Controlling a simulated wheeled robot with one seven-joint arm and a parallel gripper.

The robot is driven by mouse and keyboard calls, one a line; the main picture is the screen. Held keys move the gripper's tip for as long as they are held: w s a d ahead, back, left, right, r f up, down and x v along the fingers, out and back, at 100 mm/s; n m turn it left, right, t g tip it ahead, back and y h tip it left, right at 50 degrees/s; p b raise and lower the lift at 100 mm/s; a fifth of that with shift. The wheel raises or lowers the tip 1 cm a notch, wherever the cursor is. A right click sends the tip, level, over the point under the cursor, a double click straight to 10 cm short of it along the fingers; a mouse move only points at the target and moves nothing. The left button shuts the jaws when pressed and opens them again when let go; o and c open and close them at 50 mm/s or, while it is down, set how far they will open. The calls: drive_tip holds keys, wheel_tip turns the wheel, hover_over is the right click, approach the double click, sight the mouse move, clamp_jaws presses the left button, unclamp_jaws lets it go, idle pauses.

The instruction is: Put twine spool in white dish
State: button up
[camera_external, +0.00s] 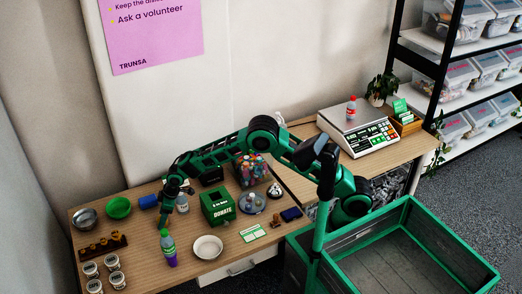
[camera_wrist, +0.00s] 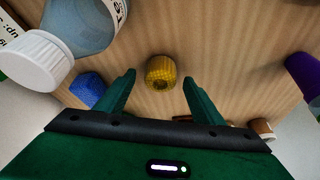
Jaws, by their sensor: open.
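A yellow twine spool (camera_wrist: 160,73) stands on the wooden table in the wrist view, just past my fingertips and centred between them. In the external view I cannot make it out; my arm seems to hide it. My gripper (camera_wrist: 158,90) is open and empty, its two green fingers apart. In the external view my gripper (camera_external: 165,218) points down over the left part of the table, behind the purple and green bottle. A shallow white dish (camera_external: 208,247) lies near the table's front edge, to the right of my gripper, and looks empty. The dish is not in the wrist view.
A clear bottle with a white cap (camera_wrist: 80,28) is close on the left of my gripper, beside a blue object (camera_wrist: 87,91). A purple and green bottle (camera_external: 169,249) stands in front. A green donation box (camera_external: 217,207) is behind the dish. Small jars (camera_external: 112,262) stand front left.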

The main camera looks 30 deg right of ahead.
drive_tip(key=shift+x, duration=0.8)
drive_tip(key=c, duration=1.2)
